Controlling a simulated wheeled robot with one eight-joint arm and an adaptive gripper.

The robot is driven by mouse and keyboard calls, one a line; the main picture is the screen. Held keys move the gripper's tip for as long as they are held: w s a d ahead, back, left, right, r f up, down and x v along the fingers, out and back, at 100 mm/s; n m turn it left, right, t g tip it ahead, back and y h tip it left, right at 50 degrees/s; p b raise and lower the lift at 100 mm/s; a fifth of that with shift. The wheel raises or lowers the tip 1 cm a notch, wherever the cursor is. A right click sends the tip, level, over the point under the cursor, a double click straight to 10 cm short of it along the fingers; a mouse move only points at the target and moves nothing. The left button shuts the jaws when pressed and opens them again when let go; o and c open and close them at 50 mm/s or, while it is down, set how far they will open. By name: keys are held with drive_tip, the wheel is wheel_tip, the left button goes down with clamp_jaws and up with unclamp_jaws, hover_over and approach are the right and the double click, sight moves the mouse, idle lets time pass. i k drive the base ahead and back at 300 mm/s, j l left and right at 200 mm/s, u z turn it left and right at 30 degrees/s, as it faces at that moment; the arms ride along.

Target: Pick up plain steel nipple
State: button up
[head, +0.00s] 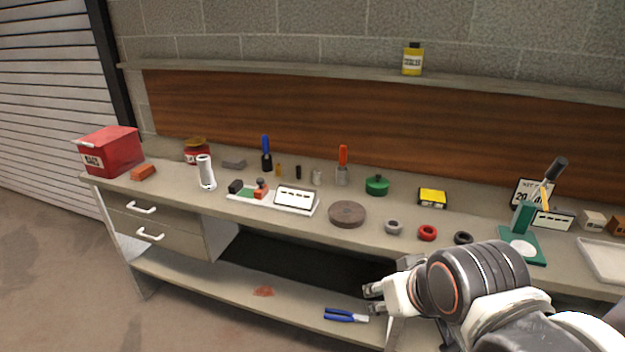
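A short plain silver-grey cylinder (317,177), which looks like the plain steel nipple, stands upright on the workbench towards the back. It is the palest of a small row, with a black cylinder (298,172) and a brass-coloured one (278,170) to its left. My gripper (373,299) is at the lower right, in front of the bench and far from the cylinder. Its two fingers point left with a gap between them, and nothing shows between them. Nothing hides the steel cylinder.
An orange-handled brush (342,165) and a blue-handled one (266,154) stand near the row. In front are a white labelled board (295,199), a brown disc (347,214) and several tape rings. Blue pliers (345,315) lie on the lower shelf near my gripper.

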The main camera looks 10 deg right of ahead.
sight(318, 174)
drive_tip(key=i+j+z, duration=0.4)
drive_tip(key=j+z, duration=0.2)
drive_tip(key=i+j+z, duration=0.15)
drive_tip(key=j+z, duration=0.15)
